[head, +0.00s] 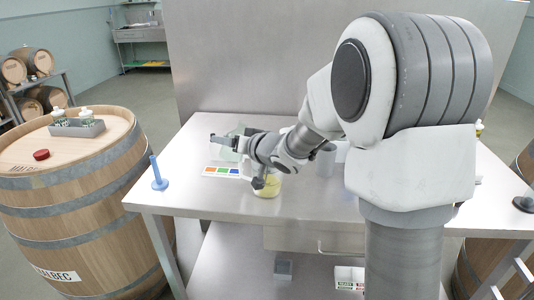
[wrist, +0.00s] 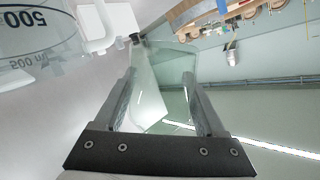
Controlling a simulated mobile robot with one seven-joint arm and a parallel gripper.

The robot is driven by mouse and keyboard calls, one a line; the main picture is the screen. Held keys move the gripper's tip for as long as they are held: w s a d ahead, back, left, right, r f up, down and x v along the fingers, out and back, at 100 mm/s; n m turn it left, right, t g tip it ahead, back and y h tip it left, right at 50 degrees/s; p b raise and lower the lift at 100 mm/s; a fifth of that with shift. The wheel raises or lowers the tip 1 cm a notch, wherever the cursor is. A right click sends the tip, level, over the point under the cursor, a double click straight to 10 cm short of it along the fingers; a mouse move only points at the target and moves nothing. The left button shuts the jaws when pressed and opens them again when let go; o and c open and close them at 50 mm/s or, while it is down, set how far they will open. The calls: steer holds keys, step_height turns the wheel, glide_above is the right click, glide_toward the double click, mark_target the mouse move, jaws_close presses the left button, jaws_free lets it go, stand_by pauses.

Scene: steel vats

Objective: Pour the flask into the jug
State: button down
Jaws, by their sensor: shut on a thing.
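My gripper (head: 226,142) is above the left part of the steel table and shut on the flask. In the wrist view the flask (wrist: 160,82) is clear, pale green glass between the two fingers, and it looks tilted. In the head view it is mostly behind my gripper. A clear vessel marked 500 ml (wrist: 35,40) is close at the upper left of the wrist view, apart from the flask. I cannot tell for sure whether it is the jug. A glass vessel with yellow liquid (head: 267,187) stands below my wrist, partly hidden by it.
A colour card (head: 222,171) lies on the steel table (head: 200,197). A blue stand (head: 159,178) is at the left edge. A grey beaker (head: 325,160) stands behind my arm. A barrel (head: 85,215) with a small grey tray (head: 77,128) is at left. The table's front left is clear.

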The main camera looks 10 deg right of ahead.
steer(key=shift+s+a+f+n+h+b, duration=0.15)
steer(key=shift+a+f+n+h+b, duration=0.45)
steer(key=shift+f+n+b, duration=0.45)
steer(key=b, duration=0.2)
steer(key=f+n+h+b, duration=0.1)
steer(key=b, duration=0.1)
steer(key=shift+a, duration=0.25)
